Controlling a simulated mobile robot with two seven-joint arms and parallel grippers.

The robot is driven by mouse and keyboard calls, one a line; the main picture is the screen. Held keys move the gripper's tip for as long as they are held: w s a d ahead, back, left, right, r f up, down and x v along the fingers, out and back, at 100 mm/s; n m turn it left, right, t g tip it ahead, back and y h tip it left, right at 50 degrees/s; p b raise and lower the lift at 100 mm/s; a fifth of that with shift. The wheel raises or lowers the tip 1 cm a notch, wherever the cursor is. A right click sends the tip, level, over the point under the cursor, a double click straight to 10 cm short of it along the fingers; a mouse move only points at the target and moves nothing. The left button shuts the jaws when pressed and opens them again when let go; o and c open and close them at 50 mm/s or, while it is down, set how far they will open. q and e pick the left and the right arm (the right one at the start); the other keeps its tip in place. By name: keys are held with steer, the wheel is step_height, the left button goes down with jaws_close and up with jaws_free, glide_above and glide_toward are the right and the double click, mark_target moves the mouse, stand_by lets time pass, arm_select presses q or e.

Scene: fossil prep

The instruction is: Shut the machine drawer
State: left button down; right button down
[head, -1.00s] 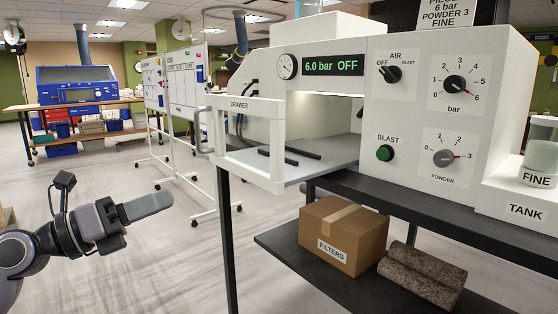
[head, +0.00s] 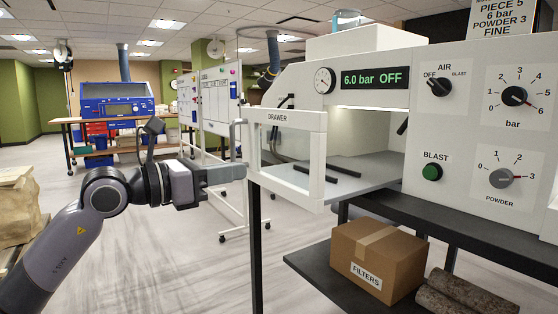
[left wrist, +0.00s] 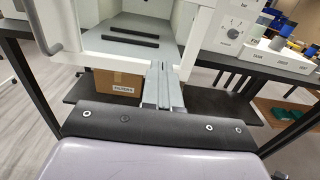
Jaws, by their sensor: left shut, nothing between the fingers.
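The machine drawer (head: 316,121), a white frame labelled DRAWER, stands out from the left side of the white blasting machine (head: 455,130). Its floor holds two dark bars. Its grey handle (head: 238,138) is on the left end. My left gripper (head: 232,173) is shut and empty, level with the drawer's left end and just below the handle. I cannot tell whether the fingertips touch the drawer. In the left wrist view, the closed fingers (left wrist: 160,88) point at the drawer's front (left wrist: 120,52), with the handle (left wrist: 46,28) off to the left. My right gripper is out of view.
A FILTERS box (head: 372,257) and rough rolls (head: 462,295) sit on the dark shelf below the machine. A whiteboard (head: 218,105) on a wheeled stand is behind the drawer. A blue machine (head: 115,102) stands far back.

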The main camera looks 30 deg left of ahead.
mark_target(292, 162)
arm_select(q)
steer(key=p+x, duration=0.3)
steer(key=x, duration=0.5)
steer(key=shift+w+d+r, duration=0.1)
steer(key=shift+w+r, duration=0.05)
steer(key=shift+w, duration=0.05)
steer(key=shift+w+d+p, duration=0.25)
steer(key=shift+w+p, duration=0.1)
steer(key=shift+w, duration=0.25)
steer(key=shift+w+d, duration=0.1)
steer(key=shift+w, duration=0.1)
